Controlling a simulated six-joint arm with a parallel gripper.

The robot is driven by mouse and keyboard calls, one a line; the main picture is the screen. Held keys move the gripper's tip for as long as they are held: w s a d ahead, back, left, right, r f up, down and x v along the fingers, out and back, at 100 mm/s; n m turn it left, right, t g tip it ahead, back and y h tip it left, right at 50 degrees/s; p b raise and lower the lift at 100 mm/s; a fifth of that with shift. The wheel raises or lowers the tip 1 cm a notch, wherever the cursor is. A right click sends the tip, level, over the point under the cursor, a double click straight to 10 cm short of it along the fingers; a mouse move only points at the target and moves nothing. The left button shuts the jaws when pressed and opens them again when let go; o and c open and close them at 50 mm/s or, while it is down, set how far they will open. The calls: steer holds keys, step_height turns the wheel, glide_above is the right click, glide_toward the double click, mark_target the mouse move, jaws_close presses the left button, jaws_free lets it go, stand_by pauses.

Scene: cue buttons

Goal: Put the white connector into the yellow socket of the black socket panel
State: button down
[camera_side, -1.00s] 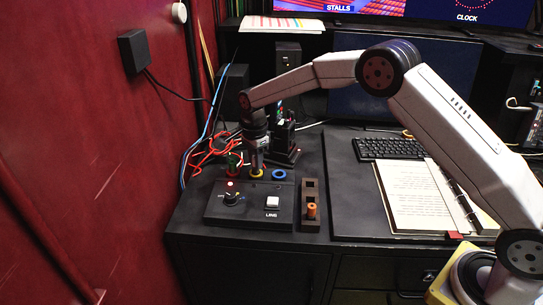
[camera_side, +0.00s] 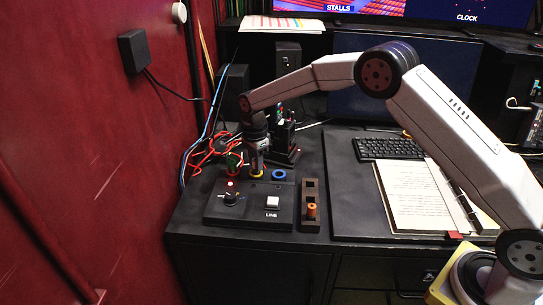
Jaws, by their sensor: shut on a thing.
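The black socket panel (camera_side: 250,213) lies on the desk with a row of coloured sockets along its back edge. The yellow socket (camera_side: 257,175) is the middle one, between a red socket and a blue socket (camera_side: 279,174). My gripper (camera_side: 257,160) points down directly over the yellow socket. It is shut on the white connector, which is mostly hidden between the fingers. The connector's lower end is at or in the yellow ring; I cannot tell how deep it sits.
A dark rack (camera_side: 310,226) with an orange connector (camera_side: 311,210) stands right of the panel. Loose red cables (camera_side: 199,158) lie behind left. A keyboard and open binder lie further right.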

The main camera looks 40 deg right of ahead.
steer(key=shift+f, duration=0.25)
stand_by(0.4)
steer(key=shift+c, duration=2)
jaws_free()
steer(key=shift+o, duration=0.2)
steer(key=shift+o, duration=0.6)
steer(key=shift+r, duration=0.2)
steer(key=shift+r, duration=3.3)
